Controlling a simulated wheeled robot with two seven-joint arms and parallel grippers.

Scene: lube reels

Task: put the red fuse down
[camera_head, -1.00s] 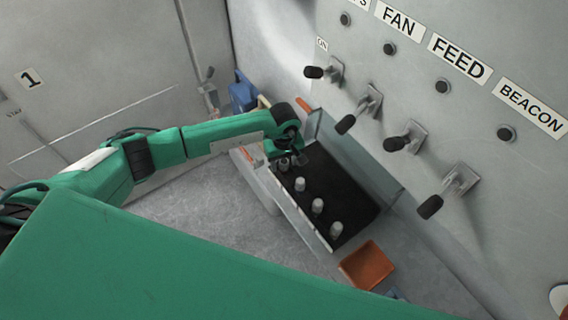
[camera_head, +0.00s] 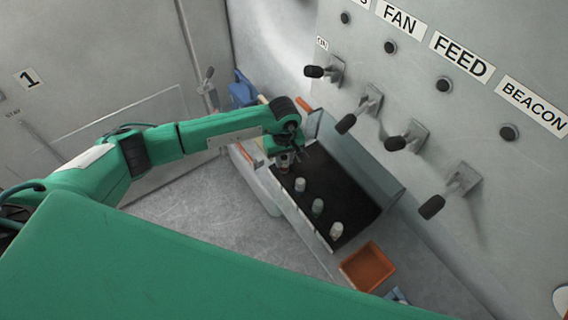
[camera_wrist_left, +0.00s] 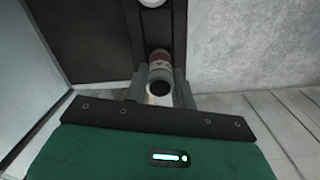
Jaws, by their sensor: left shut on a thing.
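The red fuse (camera_wrist_left: 160,66), a small cylinder with a red band and a dark end, stands between the fingers of my left gripper (camera_wrist_left: 160,84) in the left wrist view. The gripper is shut on it. In the head view my left gripper (camera_head: 287,161) is over the far left end of a tray with a dark floor (camera_head: 345,190). The fuse is mostly hidden there, and I cannot tell whether it touches the tray floor. My right gripper is not in view.
Several pale cylinders stand in a row in the tray, the nearest beside the gripper (camera_head: 300,184). An orange bin (camera_head: 368,266) is at the tray's near end. A panel with black-knobbed levers (camera_head: 395,143) rises on the right. A blue object (camera_head: 242,91) is behind.

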